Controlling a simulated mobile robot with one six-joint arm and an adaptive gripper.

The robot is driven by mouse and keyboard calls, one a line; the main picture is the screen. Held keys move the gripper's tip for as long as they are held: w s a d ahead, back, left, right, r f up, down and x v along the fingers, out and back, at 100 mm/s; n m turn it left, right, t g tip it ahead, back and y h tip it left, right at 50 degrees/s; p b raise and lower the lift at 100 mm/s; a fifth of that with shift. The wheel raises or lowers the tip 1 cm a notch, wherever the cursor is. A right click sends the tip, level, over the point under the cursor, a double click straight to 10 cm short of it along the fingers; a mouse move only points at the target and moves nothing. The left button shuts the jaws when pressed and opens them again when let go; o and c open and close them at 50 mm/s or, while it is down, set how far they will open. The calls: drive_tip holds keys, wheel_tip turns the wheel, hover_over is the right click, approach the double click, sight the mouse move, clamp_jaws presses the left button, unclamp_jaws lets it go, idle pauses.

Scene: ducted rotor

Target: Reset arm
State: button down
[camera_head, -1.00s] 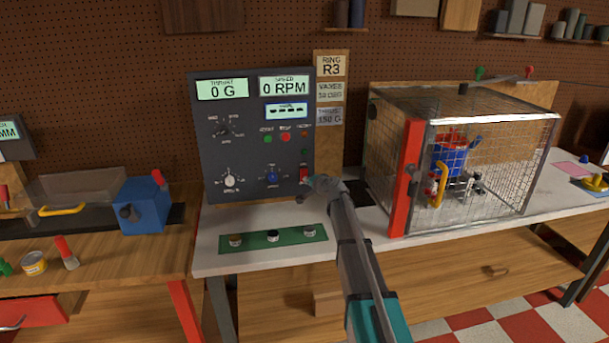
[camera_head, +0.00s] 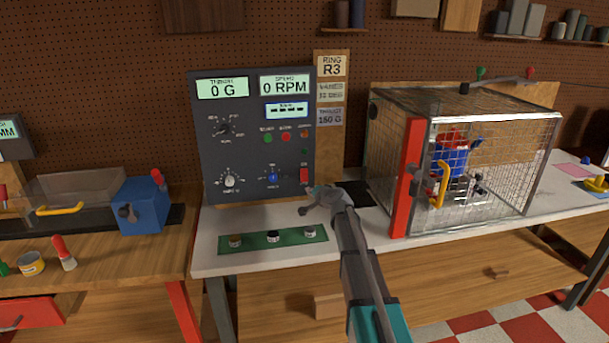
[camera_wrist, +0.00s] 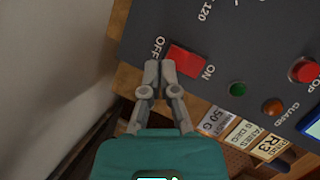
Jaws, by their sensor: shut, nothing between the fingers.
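My gripper (camera_head: 308,205) is shut and empty. In the head view it is in front of the dark control panel (camera_head: 205,150), above the white bench top and below the red rocker switch (camera_head: 304,175). In the wrist view my fingertips (camera_wrist: 160,68) are together and overlap the lower edge of the red switch (camera_wrist: 186,61), which sits between the labels OFF and ON. The head view shows the tips apart from the switch. The displays read 0 G and 0 RPM.
A mesh cage (camera_head: 535,170) with a red-edged door (camera_head: 406,180) stands to the right of my arm. A green strip (camera_head: 255,246) with three small round pieces lies on the bench at left. A blue block (camera_head: 145,208) stands further left.

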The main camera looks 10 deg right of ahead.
drive_tip(key=s+a+f+n+g, duration=0.1)
drive_tip(key=s, duration=0.2)
drive_tip(key=s+a+f+n+g+p, duration=0.1)
drive_tip(key=s+a, duration=0.1)
drive_tip(key=s, duration=0.1)
drive_tip(key=s+a+f+n+g, duration=0.1)
drive_tip(key=s+a+n, duration=0.1)
drive_tip(key=s, duration=0.2)
drive_tip(key=shift+a+f+g+y, duration=0.15)
drive_tip(key=shift+a+g+y, duration=0.05)
drive_tip(key=shift+g+y, duration=0.2)
drive_tip(key=s+g, duration=0.1)
drive_tip(key=s, duration=0.1)
drive_tip(key=s+a+f+n+g, duration=0.1)
drive_tip(key=s, duration=0.2)
drive_tip(key=s+a+f+n+p, duration=0.1)
drive_tip(key=s, duration=0.2)
drive_tip(key=shift+f+g+h, duration=0.25)
drive_tip(key=shift+g+h, duration=0.05)
drive_tip(key=shift+g, duration=0.1)
drive_tip(key=s+d+f+n+g+h+p, duration=0.1)
drive_tip(key=s+n+g+h, duration=0.1)
drive_tip(key=s, duration=0.9)
drive_tip(key=s+d+f+n+g+h+p, duration=0.1)
drive_tip(key=s+g, duration=0.4)
drive_tip(key=s, duration=0.7)
drive_tip(key=shift+d+f+n+h, duration=0.25)
drive_tip(key=shift+f+n+h, duration=0.25)
drive_tip(key=shift+h, duration=0.4)
